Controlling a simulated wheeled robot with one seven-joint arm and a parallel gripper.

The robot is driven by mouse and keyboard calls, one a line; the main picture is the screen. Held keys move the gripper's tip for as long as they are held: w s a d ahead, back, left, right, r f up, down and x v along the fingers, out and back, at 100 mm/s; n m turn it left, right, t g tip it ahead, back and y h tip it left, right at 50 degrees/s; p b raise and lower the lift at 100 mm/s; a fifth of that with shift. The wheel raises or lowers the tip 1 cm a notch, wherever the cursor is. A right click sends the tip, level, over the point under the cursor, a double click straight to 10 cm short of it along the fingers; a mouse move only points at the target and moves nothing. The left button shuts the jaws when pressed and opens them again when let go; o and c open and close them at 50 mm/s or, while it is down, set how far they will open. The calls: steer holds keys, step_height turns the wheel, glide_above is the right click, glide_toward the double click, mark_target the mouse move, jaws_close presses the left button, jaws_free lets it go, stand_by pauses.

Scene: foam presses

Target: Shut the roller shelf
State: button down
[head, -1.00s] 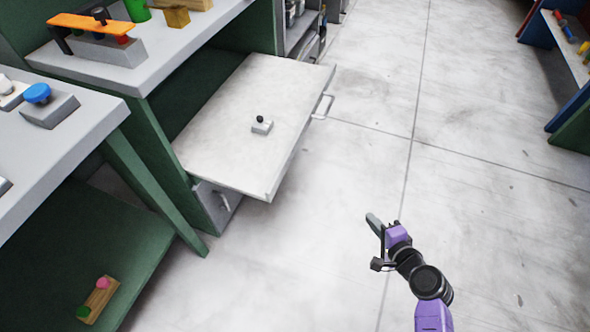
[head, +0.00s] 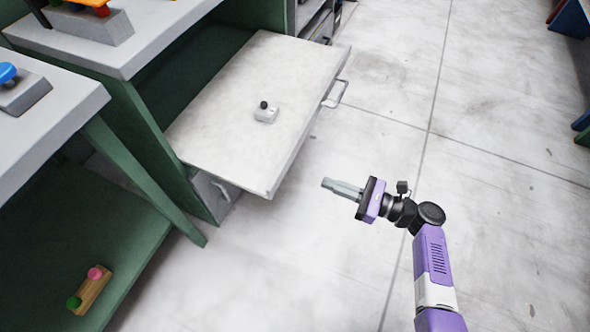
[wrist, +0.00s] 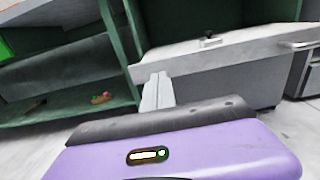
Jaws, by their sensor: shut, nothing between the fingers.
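The roller shelf (head: 225,130) is a pale flat board pulled out from a green cabinet, over the floor. A handle (head: 336,93) is on its outer front edge, and it also shows in the wrist view (wrist: 300,45). A small grey block with a black knob (head: 265,113) sits on the shelf. In the wrist view the shelf (wrist: 225,45) is ahead and to the right. My gripper (head: 328,184) is shut and empty, over the floor to the right of the shelf's near corner, apart from it. Its shut fingers also show in the wrist view (wrist: 157,92).
A grey-topped green bench (head: 50,125) stands at left, with a wooden block with pink and green knobs (head: 89,289) on its lower shelf. A drawer (head: 210,193) is under the roller shelf.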

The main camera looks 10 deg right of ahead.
mark_target(211, 145)
steer(key=b+x, duration=0.2)
steer(key=x, duration=0.8)
steer(key=shift+w+a, duration=0.2)
steer(key=shift+a, duration=0.05)
steer(key=shift+a, duration=0.1)
steer(key=b+x, duration=0.6)
steer(key=x, duration=0.7)
steer(key=b+x, duration=0.6)
steer(key=x, duration=0.7)
steer(key=shift+w+a+f+b, duration=0.2)
steer(key=shift+a+b, duration=0.15)
steer(key=shift+b, duration=0.05)
steer(key=shift+w+a, duration=0.15)
steer(key=shift+w+a+r, duration=0.15)
steer(key=shift+r, duration=0.1)
